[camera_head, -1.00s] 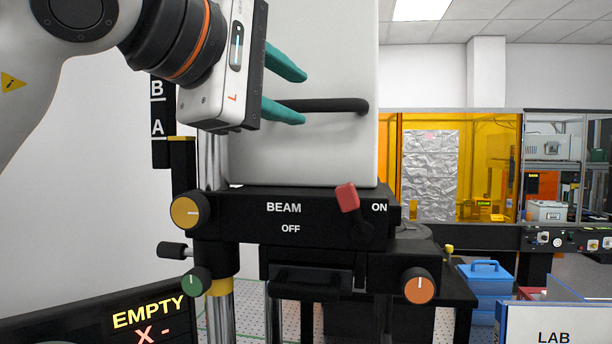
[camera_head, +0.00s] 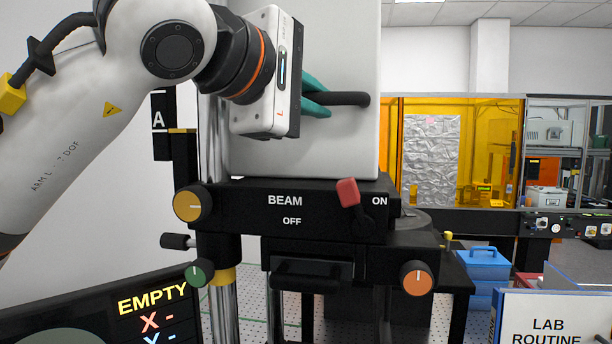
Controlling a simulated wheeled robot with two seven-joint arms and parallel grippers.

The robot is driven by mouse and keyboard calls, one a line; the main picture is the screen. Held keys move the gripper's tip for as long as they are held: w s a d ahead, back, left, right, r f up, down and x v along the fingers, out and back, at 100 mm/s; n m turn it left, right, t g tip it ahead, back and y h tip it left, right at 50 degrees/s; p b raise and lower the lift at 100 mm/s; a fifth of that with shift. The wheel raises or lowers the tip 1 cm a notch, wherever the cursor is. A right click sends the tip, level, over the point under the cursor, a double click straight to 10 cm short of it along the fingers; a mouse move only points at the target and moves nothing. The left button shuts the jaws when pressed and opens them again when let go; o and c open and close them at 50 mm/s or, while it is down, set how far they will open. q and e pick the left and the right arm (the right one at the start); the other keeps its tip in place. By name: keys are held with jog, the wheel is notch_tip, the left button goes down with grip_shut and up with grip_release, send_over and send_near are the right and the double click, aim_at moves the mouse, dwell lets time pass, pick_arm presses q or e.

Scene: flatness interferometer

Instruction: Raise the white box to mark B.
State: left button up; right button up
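The white box (camera_head: 345,150) is the tall pale housing in the upper middle, above the black front panel (camera_head: 290,220) marked BEAM. A black horizontal handle (camera_head: 350,98) sticks out of its face. My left gripper (camera_head: 320,98) is at the handle's left end, one teal finger above it and one below, closed in on it. The black mark strip (camera_head: 160,146) at left shows the letter A, with a yellow pointer (camera_head: 182,131) a little below it. Mark B is hidden behind my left arm. My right gripper is not in view.
A red-tipped lever (camera_head: 348,192) sits near ON. Yellow (camera_head: 192,205), green (camera_head: 199,272) and orange (camera_head: 416,278) knobs stick out of the stand. A display (camera_head: 110,315) reading EMPTY is at lower left. A blue box (camera_head: 484,265) and a LAB ROUTINE sign (camera_head: 548,325) are at lower right.

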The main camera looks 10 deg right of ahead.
aim_at(333, 77)
pick_arm(q)
grip_shut()
jog(key=shift+r, duration=0.1)
jog(key=shift+r+p, duration=0.75)
jog(key=shift+r, duration=0.15)
jog(key=shift+r+p, duration=0.8)
jog(key=shift+r, duration=0.3)
jog(key=shift+f, duration=0.1)
